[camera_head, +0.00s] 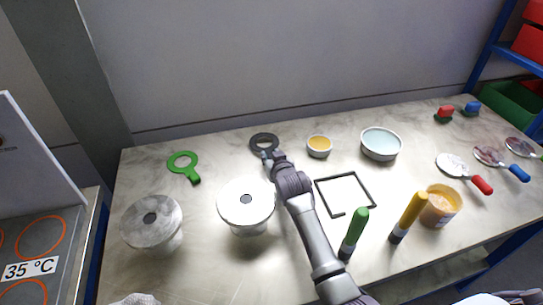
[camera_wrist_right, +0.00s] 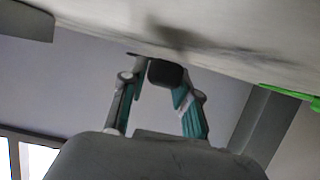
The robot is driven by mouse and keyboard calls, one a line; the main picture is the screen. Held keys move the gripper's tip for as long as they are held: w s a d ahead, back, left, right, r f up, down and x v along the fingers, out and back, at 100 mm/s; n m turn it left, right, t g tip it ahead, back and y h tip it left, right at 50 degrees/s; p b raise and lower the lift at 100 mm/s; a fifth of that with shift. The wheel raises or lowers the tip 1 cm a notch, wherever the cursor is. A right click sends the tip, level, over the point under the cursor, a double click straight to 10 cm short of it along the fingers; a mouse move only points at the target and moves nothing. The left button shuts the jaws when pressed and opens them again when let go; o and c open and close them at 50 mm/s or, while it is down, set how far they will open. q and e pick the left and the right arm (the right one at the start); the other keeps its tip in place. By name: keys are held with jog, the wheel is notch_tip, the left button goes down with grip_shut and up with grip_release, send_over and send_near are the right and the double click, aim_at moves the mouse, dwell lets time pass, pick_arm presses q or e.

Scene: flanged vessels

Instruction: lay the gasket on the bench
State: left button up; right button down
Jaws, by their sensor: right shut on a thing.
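The dark grey ring gasket (camera_head: 264,139) is at the back of the bench (camera_head: 225,150), left of the small orange-filled bowl. My right gripper (camera_head: 271,157) reaches it from the front and is shut on its tab. In the right wrist view the dark tab (camera_wrist_right: 165,72) sits between the two fingers of my right gripper (camera_wrist_right: 160,85), with the pale bench surface close beyond it. I cannot tell whether the ring touches the bench. My left gripper is not in view.
Two flanged vessels, a grey one (camera_head: 152,222) and a white one (camera_head: 246,203), stand in front. A small bowl (camera_head: 319,146), a larger bowl (camera_head: 381,144) and a black square frame (camera_head: 346,193) are right. Bench between green ring and gasket is clear.

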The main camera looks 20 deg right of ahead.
jog(key=c, duration=0.8)
grip_release()
jog(key=shift+s+f, duration=0.1)
jog(key=shift+f, duration=0.1)
jog(key=shift+c, duration=0.2)
jog(key=shift+r, duration=0.2)
jog(key=v, duration=0.8)
jog(key=r+v, duration=0.1)
jog(key=v, duration=0.3)
